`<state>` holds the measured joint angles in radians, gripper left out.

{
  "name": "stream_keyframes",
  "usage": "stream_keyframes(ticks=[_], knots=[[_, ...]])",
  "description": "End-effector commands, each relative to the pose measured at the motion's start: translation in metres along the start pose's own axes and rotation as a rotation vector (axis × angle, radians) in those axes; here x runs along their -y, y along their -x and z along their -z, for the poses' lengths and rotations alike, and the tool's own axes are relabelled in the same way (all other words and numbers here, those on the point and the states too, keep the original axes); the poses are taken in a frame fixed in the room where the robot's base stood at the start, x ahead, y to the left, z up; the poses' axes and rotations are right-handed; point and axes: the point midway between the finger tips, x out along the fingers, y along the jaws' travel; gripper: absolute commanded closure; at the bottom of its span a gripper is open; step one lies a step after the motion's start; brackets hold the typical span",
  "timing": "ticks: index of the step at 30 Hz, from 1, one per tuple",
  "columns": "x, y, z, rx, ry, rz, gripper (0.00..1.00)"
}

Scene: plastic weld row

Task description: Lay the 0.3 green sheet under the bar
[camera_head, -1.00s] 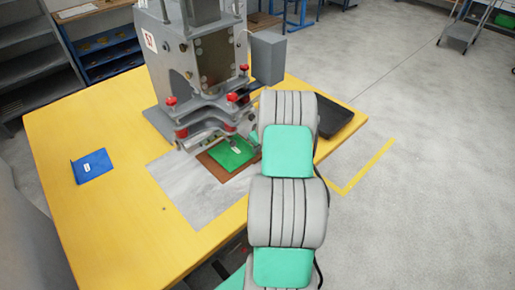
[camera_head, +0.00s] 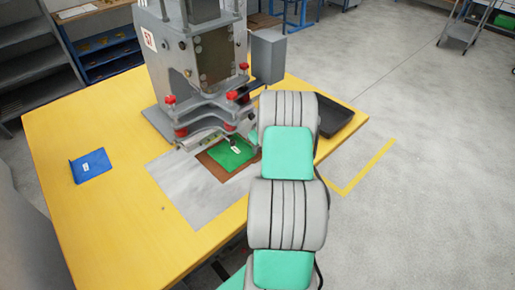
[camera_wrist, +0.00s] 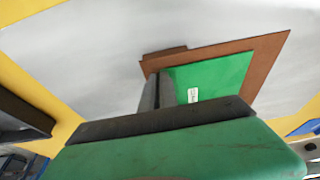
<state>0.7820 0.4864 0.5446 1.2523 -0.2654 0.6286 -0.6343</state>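The green sheet (camera_head: 228,156) with a small white label lies on a brown board (camera_head: 205,160) at the front of the grey press. Its far edge reaches close to the press's lower jaw and bar (camera_head: 205,128); I cannot tell how far it goes beneath. In the wrist view the green sheet (camera_wrist: 215,78) lies over the brown board (camera_wrist: 268,65). My gripper's grey fingers (camera_wrist: 158,92) are close together at the sheet's left side. I cannot tell whether they grip its edge. In the head view my arm largely hides the gripper.
A blue piece (camera_head: 91,166) with a white label lies at the left of the yellow table (camera_head: 110,215). A black tray (camera_head: 338,118) stands at the right, beyond my arm. A grey plate (camera_head: 185,190) lies before the press. A grey box (camera_head: 268,57) juts from the press's right side.

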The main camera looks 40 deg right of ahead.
Motion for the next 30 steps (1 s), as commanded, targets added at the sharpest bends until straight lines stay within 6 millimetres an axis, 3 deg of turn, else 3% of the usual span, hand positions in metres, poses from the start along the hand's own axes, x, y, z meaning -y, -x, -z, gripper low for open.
stream_keyframes(ticks=[4, 14, 23, 30], knots=[[0.000, 0.000, 0.000, 0.000, 0.000, 0.000, 1.00], [0.000, 0.000, 0.000, 0.000, 0.000, 0.000, 0.71], [0.000, 0.002, 0.001, 0.000, 0.000, 0.000, 0.71], [0.000, 0.015, 0.004, 0.000, 0.000, 0.000, 0.71]])
